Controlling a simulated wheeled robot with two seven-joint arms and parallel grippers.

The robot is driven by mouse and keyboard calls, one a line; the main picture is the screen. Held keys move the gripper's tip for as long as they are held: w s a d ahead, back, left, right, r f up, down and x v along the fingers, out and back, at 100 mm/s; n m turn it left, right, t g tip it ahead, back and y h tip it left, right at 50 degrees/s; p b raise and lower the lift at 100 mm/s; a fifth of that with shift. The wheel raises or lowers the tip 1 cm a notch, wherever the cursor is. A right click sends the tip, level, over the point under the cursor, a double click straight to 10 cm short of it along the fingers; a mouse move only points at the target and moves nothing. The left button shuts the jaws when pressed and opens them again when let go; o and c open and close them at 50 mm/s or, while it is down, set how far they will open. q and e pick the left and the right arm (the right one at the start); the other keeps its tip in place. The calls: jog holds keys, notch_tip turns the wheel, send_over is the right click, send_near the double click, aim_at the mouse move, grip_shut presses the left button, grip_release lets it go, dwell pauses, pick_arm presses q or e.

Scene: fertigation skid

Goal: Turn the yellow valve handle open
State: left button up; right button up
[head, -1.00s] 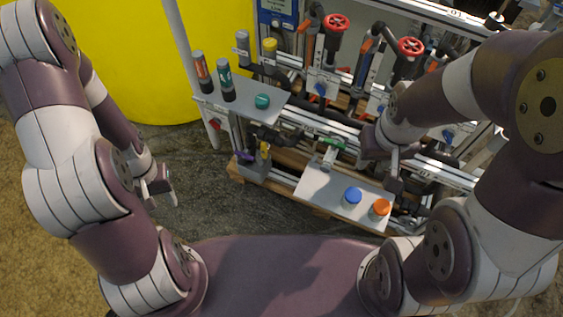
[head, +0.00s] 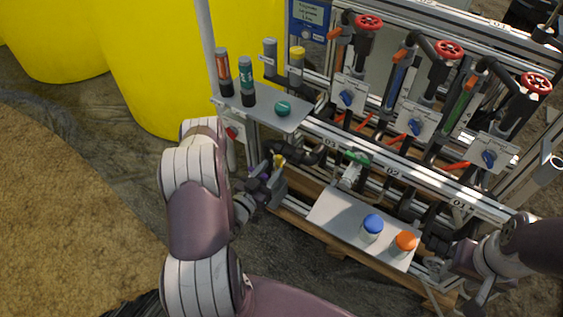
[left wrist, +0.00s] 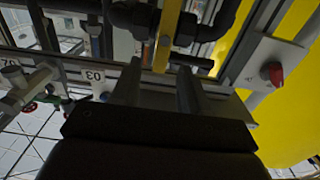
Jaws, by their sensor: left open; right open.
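The yellow valve handle (head: 279,160) sits on a dark pipe fitting at the left end of the skid, partly hidden by my left gripper. In the left wrist view the yellow handle (left wrist: 168,34) is a flat bar with a bolt, running down toward the gap between my fingers. My left gripper (head: 275,179) is open right at the handle; in its wrist view the fingertips (left wrist: 158,70) stand either side of the bar's lower end. I cannot tell whether they touch it. My right gripper (head: 462,277) is low at the right, away from the handle.
A red knob (left wrist: 272,74) on a grey box is beside the handle. Above is a shelf (head: 285,120) with bottles and a teal cap. A lower plate (head: 335,215) carries a blue-capped jar (head: 372,226) and an orange-capped jar (head: 405,243). A yellow tank (head: 150,70) stands behind left.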

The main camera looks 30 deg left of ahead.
aim_at(277, 161)
pick_arm(q)
jog(key=w, duration=0.5)
jog(key=shift+w+d+b, duration=0.15)
jog(key=shift+w+b, duration=0.05)
jog(key=shift+b, duration=0.2)
grip_shut()
jog(key=shift+n, duration=0.3)
jog(key=n, duration=0.2)
jog(key=a+n, duration=0.1)
jog(key=shift+f+n, duration=0.1)
jog(key=shift+n, duration=0.3)
jog(key=n, duration=0.3)
jog(key=a+n, duration=0.1)
jog(key=shift+f, duration=0.3)
jog(key=n, duration=0.2)
jog(key=f+n, duration=0.1)
jog(key=n, duration=0.2)
jog(key=shift+w+a, duration=0.1)
jog(key=shift+a, duration=0.1)
jog(key=shift+a+f+n+b, duration=0.15)
jog(key=shift+f+n, duration=0.1)
jog(key=shift+n, duration=0.9)
jog(key=shift+f+n+b, duration=0.15)
jog(key=shift+f+n, duration=0.1)
jog(key=shift+n, duration=0.9)
